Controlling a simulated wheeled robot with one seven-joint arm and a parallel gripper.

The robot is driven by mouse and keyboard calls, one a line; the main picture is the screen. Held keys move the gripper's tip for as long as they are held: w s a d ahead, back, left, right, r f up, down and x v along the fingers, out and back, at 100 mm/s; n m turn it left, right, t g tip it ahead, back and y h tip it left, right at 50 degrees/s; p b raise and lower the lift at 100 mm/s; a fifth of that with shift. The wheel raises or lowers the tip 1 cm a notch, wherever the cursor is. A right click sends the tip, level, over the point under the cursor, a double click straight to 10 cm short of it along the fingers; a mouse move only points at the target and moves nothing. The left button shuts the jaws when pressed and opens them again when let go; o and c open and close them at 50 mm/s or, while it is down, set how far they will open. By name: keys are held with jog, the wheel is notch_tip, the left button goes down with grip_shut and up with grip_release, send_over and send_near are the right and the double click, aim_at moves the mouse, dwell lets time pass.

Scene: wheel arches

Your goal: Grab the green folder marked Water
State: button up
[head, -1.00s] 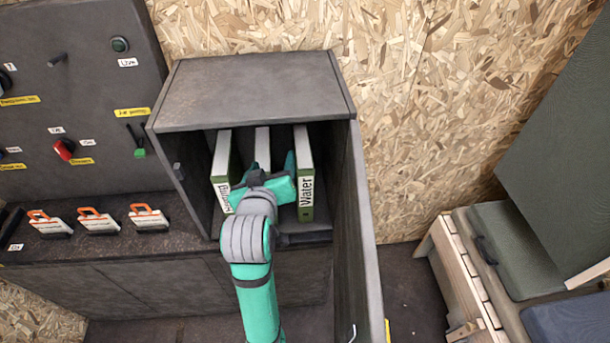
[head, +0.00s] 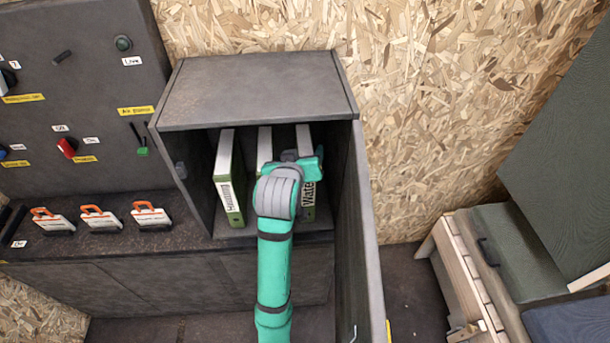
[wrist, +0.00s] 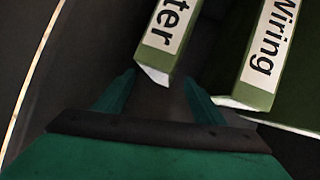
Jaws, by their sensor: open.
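The green folder marked Water (head: 308,205) stands upright on the right side of the open cabinet, partly hidden by my gripper (head: 303,166) in the head view. In the wrist view the Water folder (wrist: 168,38) shows its label and lower spine end, in line with the gap between the fingers of my gripper (wrist: 160,80). The fingers are apart and empty. The fingertips are close to the end of the spine. Whether they overlap its sides is hard to tell.
A folder marked Wiring (wrist: 268,45) stands beside Water, with a narrow gap between. Another green folder (head: 229,185) stands at the left of the cabinet (head: 255,90). The cabinet's right wall and open door (head: 362,230) are close to my arm.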

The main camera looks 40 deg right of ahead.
aim_at(303, 140)
jog(key=shift+x, duration=1.4)
jog(key=shift+c, duration=0.6)
grip_shut()
